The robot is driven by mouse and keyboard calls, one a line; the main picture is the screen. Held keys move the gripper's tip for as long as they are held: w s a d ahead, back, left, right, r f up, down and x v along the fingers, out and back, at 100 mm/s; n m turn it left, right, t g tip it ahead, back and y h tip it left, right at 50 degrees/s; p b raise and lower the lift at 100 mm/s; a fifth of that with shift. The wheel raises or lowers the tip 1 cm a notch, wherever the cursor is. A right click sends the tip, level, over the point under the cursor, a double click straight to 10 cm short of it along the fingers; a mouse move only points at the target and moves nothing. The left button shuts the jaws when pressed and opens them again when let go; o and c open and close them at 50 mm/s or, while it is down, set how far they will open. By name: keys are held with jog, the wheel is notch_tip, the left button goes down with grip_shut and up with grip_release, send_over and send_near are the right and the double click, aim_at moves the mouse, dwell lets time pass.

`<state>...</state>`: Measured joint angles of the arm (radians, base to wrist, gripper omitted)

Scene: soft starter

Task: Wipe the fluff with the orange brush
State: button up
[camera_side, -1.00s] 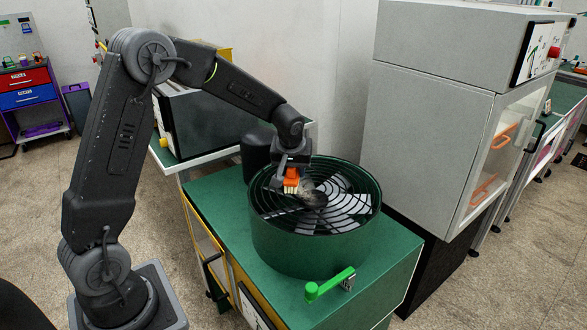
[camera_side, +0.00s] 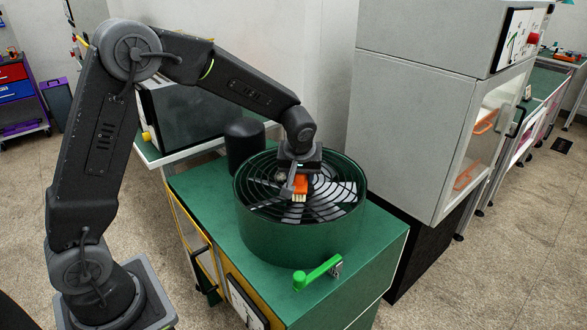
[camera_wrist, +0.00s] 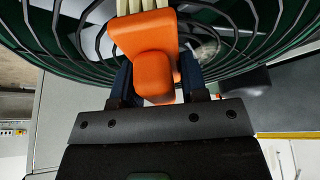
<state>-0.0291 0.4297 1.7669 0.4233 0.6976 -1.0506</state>
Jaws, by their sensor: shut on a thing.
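My gripper (camera_side: 299,172) is shut on the orange brush (camera_side: 301,184) and holds it bristles down over the black wire grille (camera_side: 262,203) of the round green fan housing (camera_side: 300,240). The pale bristles are at or just above the wires; contact is unclear. In the wrist view, the orange brush handle (camera_wrist: 150,50) sits between the dark fingers of my gripper (camera_wrist: 156,82). A greyish patch, likely the fluff (camera_side: 280,176), shows left of the gripper, partly hidden by it. A pale blurry patch also shows behind the grille in the wrist view.
The housing stands on a green-topped bench (camera_side: 215,197). A tall grey cabinet (camera_side: 410,130) rises to the right.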

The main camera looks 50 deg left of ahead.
jog(key=shift+d, duration=0.9)
jog(key=shift+r, duration=4.1)
